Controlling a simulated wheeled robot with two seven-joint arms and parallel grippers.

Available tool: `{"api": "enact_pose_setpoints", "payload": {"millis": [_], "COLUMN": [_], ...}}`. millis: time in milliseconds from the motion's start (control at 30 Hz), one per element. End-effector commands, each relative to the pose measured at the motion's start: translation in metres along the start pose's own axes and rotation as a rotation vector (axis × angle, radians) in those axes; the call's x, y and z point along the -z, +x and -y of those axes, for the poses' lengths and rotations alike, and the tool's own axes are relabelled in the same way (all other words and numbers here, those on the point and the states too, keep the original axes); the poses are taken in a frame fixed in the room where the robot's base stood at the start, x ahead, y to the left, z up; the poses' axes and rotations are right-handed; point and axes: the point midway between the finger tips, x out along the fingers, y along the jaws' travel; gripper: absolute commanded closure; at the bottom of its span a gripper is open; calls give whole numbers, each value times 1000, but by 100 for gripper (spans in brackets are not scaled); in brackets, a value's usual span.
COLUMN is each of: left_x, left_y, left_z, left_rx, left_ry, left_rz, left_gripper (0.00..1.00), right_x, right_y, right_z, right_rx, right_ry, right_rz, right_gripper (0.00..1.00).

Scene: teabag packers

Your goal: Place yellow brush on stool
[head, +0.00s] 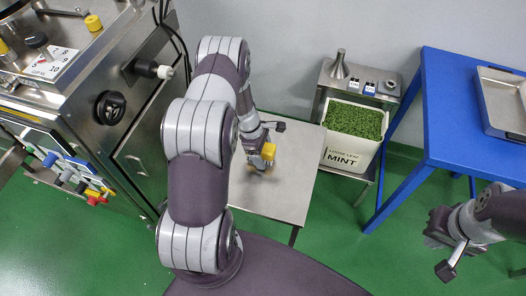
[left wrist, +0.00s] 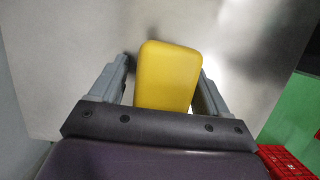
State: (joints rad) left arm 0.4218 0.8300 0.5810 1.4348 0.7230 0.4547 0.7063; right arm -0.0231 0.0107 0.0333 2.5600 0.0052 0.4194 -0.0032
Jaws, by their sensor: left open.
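The yellow brush (head: 268,151) is at the stool's far part in the head view, partly hidden by my left gripper (head: 260,158). Its yellow block (left wrist: 168,75) also shows in the left wrist view, between the two grey fingers of the left gripper (left wrist: 162,82). The left gripper is open around it, with a narrow gap visible at the left finger. The stool (head: 290,196) has a flat steel top, and the brush appears to rest on it. My right gripper (head: 440,232) is at the right, over the green floor, away from the brush; its jaw opening is unclear.
A steel machine (head: 130,135) with knobs stands left of the stool. A white bin of green mint (head: 345,157) sits on a steel stand right of it. A blue table (head: 450,110) with a metal tray (head: 488,118) is at the right. The stool's near part is clear.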

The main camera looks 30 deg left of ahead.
Motion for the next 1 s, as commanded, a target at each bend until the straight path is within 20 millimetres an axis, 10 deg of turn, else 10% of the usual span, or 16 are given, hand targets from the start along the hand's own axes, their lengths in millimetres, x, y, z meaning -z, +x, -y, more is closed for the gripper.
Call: {"api": "enact_pose_setpoints", "payload": {"millis": [200,733,867,1000], "left_x": [-1,-4,-53,-117], "left_y": [-9,-122,-156,-197], "left_z": [1,1,25,89], "left_rx": [2,2,32,95], "left_ry": [-1,19,425,1181], "left_rz": [1,-4,-82,-206], "left_gripper": [21,21,21,21], "right_x": [0,1,1,1], "right_y": [-3,-5,-6,-5], "right_z": [0,0,0,0], "right_rx": [0,0,0,0], "right_ry": [0,0,0,0], "right_rz": [0,0,0,0], "right_gripper": [100,100,100,100]}}
